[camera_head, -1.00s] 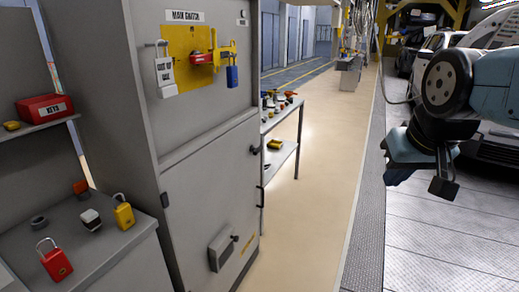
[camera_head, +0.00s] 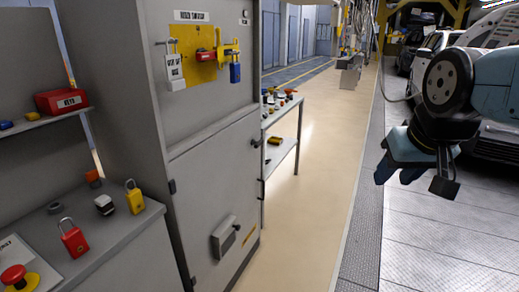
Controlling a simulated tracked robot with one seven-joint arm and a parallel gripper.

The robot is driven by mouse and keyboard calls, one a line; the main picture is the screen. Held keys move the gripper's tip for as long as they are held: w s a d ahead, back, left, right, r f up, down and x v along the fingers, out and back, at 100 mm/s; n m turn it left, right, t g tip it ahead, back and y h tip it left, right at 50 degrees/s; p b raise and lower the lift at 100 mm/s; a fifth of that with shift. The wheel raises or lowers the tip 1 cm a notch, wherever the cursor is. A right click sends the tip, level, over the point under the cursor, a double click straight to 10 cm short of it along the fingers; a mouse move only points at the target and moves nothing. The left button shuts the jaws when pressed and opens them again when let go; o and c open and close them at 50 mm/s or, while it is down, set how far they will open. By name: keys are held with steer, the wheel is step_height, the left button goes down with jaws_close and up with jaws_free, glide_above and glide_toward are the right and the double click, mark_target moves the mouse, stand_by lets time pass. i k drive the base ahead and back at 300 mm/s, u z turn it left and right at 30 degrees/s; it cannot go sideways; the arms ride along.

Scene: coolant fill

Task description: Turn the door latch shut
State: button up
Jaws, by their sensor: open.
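The grey cabinet (camera_head: 200,170) stands left of centre with its lower door (camera_head: 212,185) facing me. The door looks closed or nearly so; I cannot tell whether it is fully flush. The latch's exact turn is too small to tell. My gripper (camera_head: 400,176) hangs at the right, far from the cabinet and pointing down.
A bench (camera_head: 120,228) at the left holds a red padlock (camera_head: 74,240), a yellow padlock (camera_head: 134,198) and a red button (camera_head: 15,277). A shelf above holds a red key box (camera_head: 62,101). A table (camera_head: 284,145) with small parts stands behind the cabinet. The beige aisle (camera_head: 310,200) is clear.

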mark_target(256, 144)
steer(key=z, duration=0.1)
steer(key=k, duration=0.25)
steer(key=u, duration=0.6)
steer(key=i, duration=1.25)
steer(key=z, duration=0.1)
